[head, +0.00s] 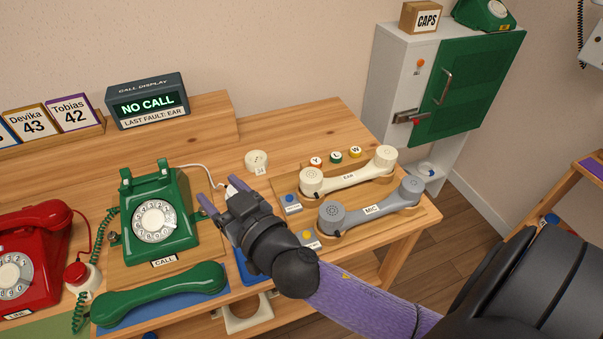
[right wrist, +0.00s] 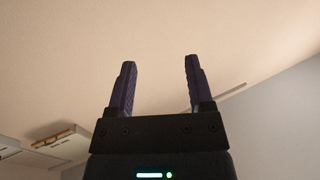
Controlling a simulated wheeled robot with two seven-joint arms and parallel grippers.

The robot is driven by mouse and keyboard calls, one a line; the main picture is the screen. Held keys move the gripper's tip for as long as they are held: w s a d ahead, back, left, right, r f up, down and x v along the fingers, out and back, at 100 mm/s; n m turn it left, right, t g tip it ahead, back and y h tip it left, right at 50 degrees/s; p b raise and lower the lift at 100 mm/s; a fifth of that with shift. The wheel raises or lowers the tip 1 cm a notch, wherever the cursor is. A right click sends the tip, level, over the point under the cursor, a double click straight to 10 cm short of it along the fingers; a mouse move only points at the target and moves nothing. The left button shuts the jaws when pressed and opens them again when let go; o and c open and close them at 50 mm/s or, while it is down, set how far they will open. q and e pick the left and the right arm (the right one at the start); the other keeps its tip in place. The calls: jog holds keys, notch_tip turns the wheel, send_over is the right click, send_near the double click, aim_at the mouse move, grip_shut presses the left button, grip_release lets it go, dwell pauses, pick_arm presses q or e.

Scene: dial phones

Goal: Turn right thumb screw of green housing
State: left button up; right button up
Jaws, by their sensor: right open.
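The green dial phone housing (head: 158,215) stands on a wooden base marked CALL, with its white dial facing me. A small brass thumb screw (head: 198,216) shows on its right side, close to my gripper; another thumb screw (head: 114,238) shows on its left side. My right gripper (head: 217,197) is just right of the housing, its purple fingers apart and pointing toward the back of the table. It appears apart from the screw. In the right wrist view, the open gripper (right wrist: 161,80) has nothing between its fingers, with only plain wall or ceiling beyond. My left gripper is out of view.
The green handset (head: 160,293) lies in front of the housing. A red phone (head: 30,255) stands at left. A white cable (head: 205,172) runs behind my gripper. Cream EAR (head: 348,176) and grey MIC (head: 371,209) handsets lie at right. The display (head: 148,103) reads NO CALL.

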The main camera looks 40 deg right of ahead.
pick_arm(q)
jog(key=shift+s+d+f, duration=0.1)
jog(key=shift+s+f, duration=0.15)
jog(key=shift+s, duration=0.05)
pick_arm(e)
jog(key=s+d+f+g+h, duration=0.1)
jog(key=s+d+f+g, duration=0.1)
jog(key=s+f+g, duration=0.4)
jog(key=s+d+f+g+h, duration=0.2)
jog(key=s+f+g, duration=0.4)
jog(key=f, duration=0.8)
jog(key=shift+s+f, duration=0.15)
jog(key=shift+s, duration=0.55)
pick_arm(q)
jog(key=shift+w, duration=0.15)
